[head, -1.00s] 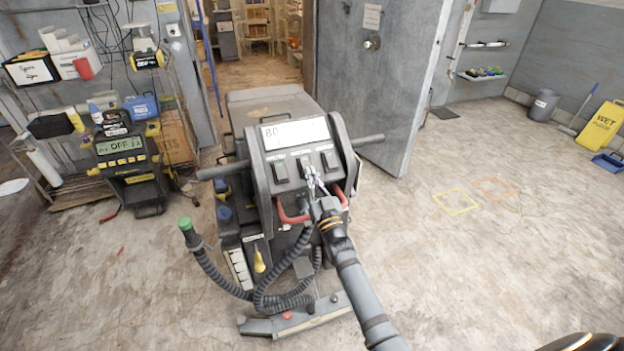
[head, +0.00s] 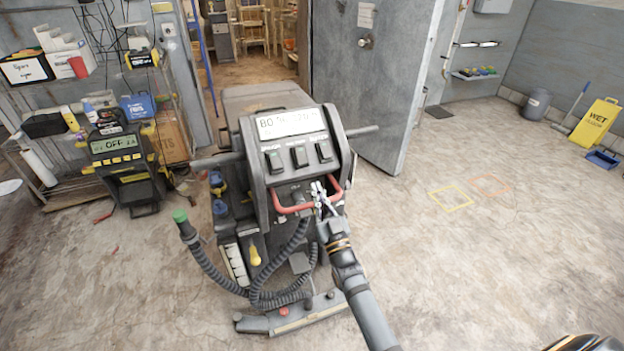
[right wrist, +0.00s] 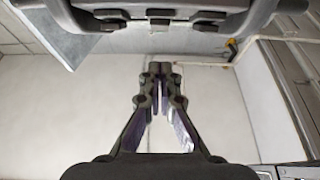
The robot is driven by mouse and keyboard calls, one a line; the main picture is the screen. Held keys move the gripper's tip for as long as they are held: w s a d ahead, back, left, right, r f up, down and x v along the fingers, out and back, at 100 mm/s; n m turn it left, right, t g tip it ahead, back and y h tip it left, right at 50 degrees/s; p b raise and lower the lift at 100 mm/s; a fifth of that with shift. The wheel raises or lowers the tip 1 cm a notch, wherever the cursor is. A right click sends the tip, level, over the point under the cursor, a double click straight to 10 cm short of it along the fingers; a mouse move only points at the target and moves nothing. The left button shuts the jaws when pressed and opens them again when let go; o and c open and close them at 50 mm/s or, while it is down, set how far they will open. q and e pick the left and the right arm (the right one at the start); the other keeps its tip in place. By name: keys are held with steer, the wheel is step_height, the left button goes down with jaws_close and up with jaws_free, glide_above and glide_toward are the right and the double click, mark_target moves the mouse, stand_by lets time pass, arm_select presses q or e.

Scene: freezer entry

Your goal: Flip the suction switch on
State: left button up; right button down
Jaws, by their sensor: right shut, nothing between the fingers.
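The grey floor-cleaning machine (head: 285,215) stands in the middle of the head view. Its sloped panel carries three dark rocker switches: left (head: 274,160), middle (head: 299,156) and right (head: 323,151). Their small labels are too blurred to read, so I cannot tell which is suction or how each is set. My right gripper (head: 328,197) is shut and empty, below the panel by the red handle (head: 293,209). In the right wrist view its fingertips (right wrist: 159,70) meet, with the dark machine edge (right wrist: 160,15) above, apart from them. My left gripper is not in view.
A white display (head: 290,123) with partly legible text sits above the switches. A ribbed hose (head: 215,270) hangs at the machine's front. A grey door (head: 372,90) stands open behind.

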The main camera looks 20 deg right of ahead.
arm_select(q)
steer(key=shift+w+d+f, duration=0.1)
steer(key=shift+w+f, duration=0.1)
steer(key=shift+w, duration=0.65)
arm_select(e)
steer(key=v, duration=0.2)
steer(key=shift+s, duration=0.3)
steer(key=s+d+f+g, duration=0.1)
steer(key=s+f+g, duration=0.25)
steer(key=f, duration=1.15)
steer(key=s+d+f+g, duration=0.1)
steer(key=s+f+g, duration=0.3)
steer(key=f, duration=1.1)
steer(key=s+d+f+g+h, duration=0.15)
steer(key=s+f+g, duration=0.55)
steer(key=s+f, duration=0.8)
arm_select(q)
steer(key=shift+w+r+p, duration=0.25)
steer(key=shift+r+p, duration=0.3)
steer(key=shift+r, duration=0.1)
arm_select(e)
steer(key=s+d+f+g, duration=0.2)
steer(key=s+f, duration=0.3)
steer(key=s, duration=0.7)
steer(key=s+d+f+g, duration=0.2)
steer(key=s+f+g, duration=0.3)
steer(key=s, duration=0.8)
steer(key=shift+f, duration=0.65)
